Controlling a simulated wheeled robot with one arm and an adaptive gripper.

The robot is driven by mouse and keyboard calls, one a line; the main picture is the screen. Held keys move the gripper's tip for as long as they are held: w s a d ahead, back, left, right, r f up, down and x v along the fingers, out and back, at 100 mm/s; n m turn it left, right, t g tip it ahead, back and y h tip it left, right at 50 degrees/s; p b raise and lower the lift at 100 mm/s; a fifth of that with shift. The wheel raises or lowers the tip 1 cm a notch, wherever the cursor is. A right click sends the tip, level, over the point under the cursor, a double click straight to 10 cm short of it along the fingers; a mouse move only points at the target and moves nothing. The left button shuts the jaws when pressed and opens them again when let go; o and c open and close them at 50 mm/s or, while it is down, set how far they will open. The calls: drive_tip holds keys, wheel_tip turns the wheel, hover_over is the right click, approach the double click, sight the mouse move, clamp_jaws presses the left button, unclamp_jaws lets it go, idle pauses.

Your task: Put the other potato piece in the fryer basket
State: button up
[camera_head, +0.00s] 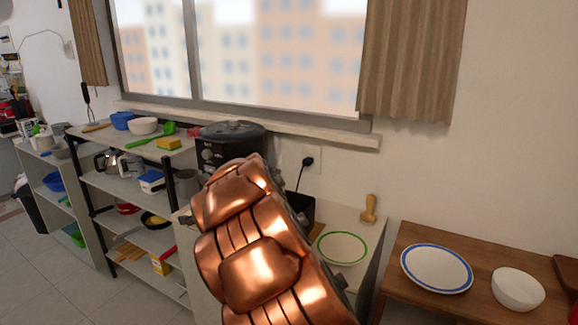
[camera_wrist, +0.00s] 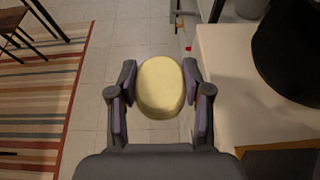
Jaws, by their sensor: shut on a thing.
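A pale yellow, rounded potato piece (camera_wrist: 160,88) is held between the two fingers of my gripper (camera_wrist: 160,90) in the wrist view. My gripper is shut on it, with the floor far below. A black rounded thing (camera_wrist: 290,50) stands on the pale counter to the right of my gripper; I cannot tell if it is the fryer or its basket. In the head view a black fryer-like appliance (camera_head: 231,132) stands behind my copper arm, which hides its lower part. A black box-like part (camera_head: 301,209) shows beside the arm. My gripper and the potato are hidden there.
A blue-rimmed plate (camera_head: 437,268) and a white bowl (camera_head: 517,289) sit on the wooden table at right. A crowded shelf (camera_head: 135,143) stands at left.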

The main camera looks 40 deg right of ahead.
drive_tip(key=s+d+r+m+h+p, duration=0.1)
drive_tip(key=s+d+r, duration=0.15)
drive_tip(key=d, duration=0.75)
drive_tip(key=s+d+r+m+h+p, duration=0.15)
drive_tip(key=s+d, duration=0.25)
drive_tip(key=d, duration=0.5)
drive_tip(key=s+d+r+p, duration=0.2)
drive_tip(key=s+d, duration=0.1)
drive_tip(key=d, duration=0.7)
drive_tip(key=shift+t, duration=0.4)
drive_tip(key=shift+a+f+b, duration=0.15)
drive_tip(key=shift+f+b, duration=0.05)
drive_tip(key=shift+f, duration=1.15)
drive_tip(key=shift+a+f+b, duration=0.15)
drive_tip(key=shift+f, duration=1.2)
drive_tip(key=o, duration=1.2)
drive_tip(key=shift+o, duration=0.2)
drive_tip(key=a+v, duration=0.1)
drive_tip(key=v, duration=1.1)
drive_tip(key=shift+d, duration=0.35)
